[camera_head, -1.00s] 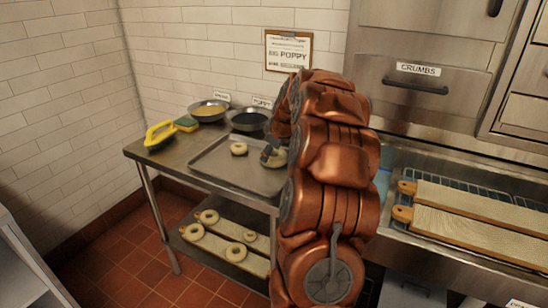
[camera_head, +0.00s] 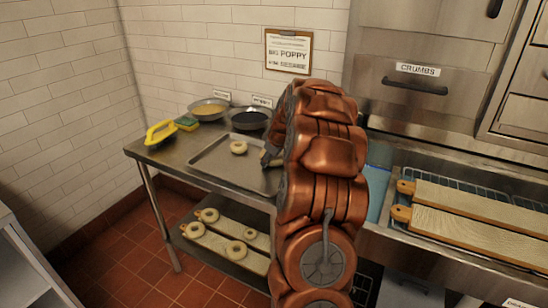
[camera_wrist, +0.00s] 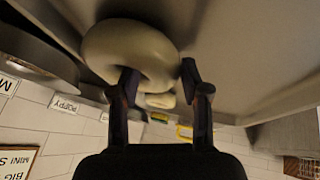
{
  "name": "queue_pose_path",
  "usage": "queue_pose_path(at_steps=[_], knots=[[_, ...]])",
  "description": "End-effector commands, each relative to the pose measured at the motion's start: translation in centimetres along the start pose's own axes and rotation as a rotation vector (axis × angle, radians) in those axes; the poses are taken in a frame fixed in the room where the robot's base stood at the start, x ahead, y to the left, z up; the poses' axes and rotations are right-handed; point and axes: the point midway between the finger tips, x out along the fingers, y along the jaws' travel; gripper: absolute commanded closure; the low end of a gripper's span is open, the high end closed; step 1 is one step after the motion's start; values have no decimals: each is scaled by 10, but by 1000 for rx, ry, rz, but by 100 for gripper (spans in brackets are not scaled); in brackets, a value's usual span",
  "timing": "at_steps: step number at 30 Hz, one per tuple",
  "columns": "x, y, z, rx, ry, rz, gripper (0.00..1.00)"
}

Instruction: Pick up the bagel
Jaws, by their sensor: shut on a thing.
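A pale bagel (camera_wrist: 130,45) fills the upper left of the wrist view. My gripper (camera_wrist: 158,72) is shut on this bagel's ring, with one finger at the hole and the other at the outer side. In the head view my gripper (camera_head: 268,158) is at the right part of the metal tray (camera_head: 215,166), and my arm hides the held bagel. Whether it touches the tray is unclear. Another bagel (camera_head: 238,147) lies on the tray to the left of my gripper; a pale bagel (camera_wrist: 160,100) also shows behind the held one in the wrist view.
Two bowls (camera_head: 208,109) (camera_head: 250,120) stand behind the tray, with a yellow-handled brush (camera_head: 159,132) and a sponge (camera_head: 186,123) at the left. Several bagels lie on boards (camera_head: 215,243) on the lower shelf. Two boards (camera_head: 480,205) rest over the sink at right.

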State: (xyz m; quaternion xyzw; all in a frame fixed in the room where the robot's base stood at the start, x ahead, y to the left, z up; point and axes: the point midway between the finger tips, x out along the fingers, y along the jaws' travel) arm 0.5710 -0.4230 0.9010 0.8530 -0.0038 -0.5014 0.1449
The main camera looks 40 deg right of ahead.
Motion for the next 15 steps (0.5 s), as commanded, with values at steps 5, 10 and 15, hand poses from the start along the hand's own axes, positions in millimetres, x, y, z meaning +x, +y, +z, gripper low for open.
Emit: queue_pose_path(at_steps=[5,10,15], knots=[[0,0,0,0,0,0,92],[0,0,0,0,0,0,92],[-5,2,-3,0,1,0,92]])
